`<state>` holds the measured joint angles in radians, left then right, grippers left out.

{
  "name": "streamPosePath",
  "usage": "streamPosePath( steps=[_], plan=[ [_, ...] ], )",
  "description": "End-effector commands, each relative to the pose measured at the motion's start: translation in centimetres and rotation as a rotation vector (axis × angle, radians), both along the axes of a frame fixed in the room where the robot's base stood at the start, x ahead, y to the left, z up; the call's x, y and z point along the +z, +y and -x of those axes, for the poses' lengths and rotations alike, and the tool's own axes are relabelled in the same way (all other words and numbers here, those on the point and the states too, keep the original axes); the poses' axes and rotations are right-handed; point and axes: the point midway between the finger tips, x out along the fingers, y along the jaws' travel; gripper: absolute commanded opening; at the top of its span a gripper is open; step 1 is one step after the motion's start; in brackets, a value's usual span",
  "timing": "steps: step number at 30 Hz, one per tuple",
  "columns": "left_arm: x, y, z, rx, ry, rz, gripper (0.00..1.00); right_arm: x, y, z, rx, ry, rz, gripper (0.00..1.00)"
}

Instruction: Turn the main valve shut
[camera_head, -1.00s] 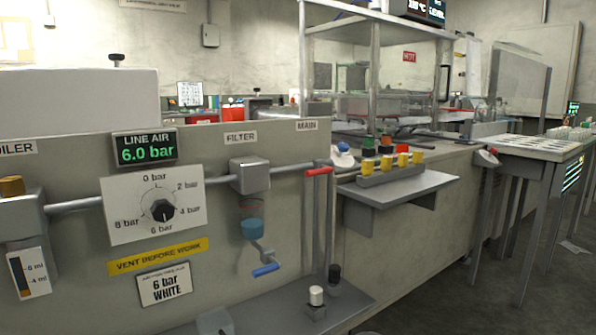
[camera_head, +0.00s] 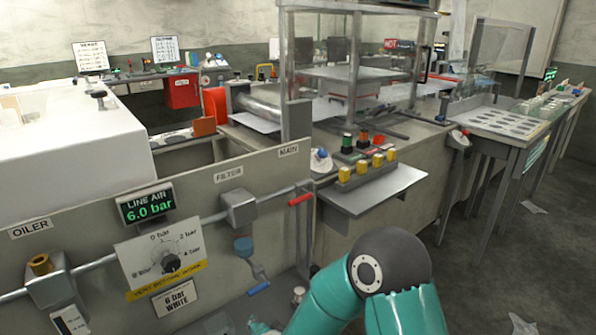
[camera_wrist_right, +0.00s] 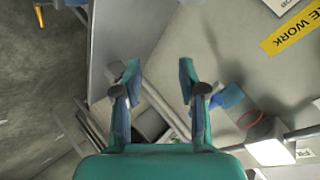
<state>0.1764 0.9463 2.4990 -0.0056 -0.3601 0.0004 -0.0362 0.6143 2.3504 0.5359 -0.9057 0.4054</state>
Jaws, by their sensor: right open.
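The main valve's red lever handle (camera_head: 300,199) sits under the MAIN label (camera_head: 289,150) at the right end of the air pipe (camera_head: 275,200). It lies roughly in line with the pipe. The line air display (camera_head: 146,205) reads 6.0 bar. My right arm rises from the bottom of the head view, below and right of the valve; its gripper is mostly cut off there. In the right wrist view my right gripper (camera_wrist_right: 159,82) is open and empty, fingers apart over the panel. I cannot make out the red handle in that view. My left gripper is not in view.
A regulator dial (camera_head: 170,262) is further left.

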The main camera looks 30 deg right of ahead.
Motion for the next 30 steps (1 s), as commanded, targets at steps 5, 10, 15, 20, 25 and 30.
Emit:
streamPosePath(
  steps=[5,10,15,20,25,30],
  plan=[
    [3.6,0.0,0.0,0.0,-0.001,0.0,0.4,8.9,-1.9,-1.8,-0.159,-0.161,-0.037,0.41],
    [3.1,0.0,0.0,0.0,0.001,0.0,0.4,17.3,-5.3,-2.5,-0.43,-0.433,-0.13,0.41],
    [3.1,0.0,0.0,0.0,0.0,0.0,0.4,22.9,-7.8,-1.3,-0.614,-0.614,-0.207,0.41],
    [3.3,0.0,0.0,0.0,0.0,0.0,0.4,24.3,-9.0,-1.2,-0.674,-0.667,-0.231,0.41],
    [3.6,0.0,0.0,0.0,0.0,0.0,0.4,24.0,-10.5,-2.8,-0.674,-0.665,-0.229,0.41],
    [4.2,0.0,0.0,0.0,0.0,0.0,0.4,23.5,-12.7,-5.5,-0.672,-0.663,-0.228,0.41]
  ],
)
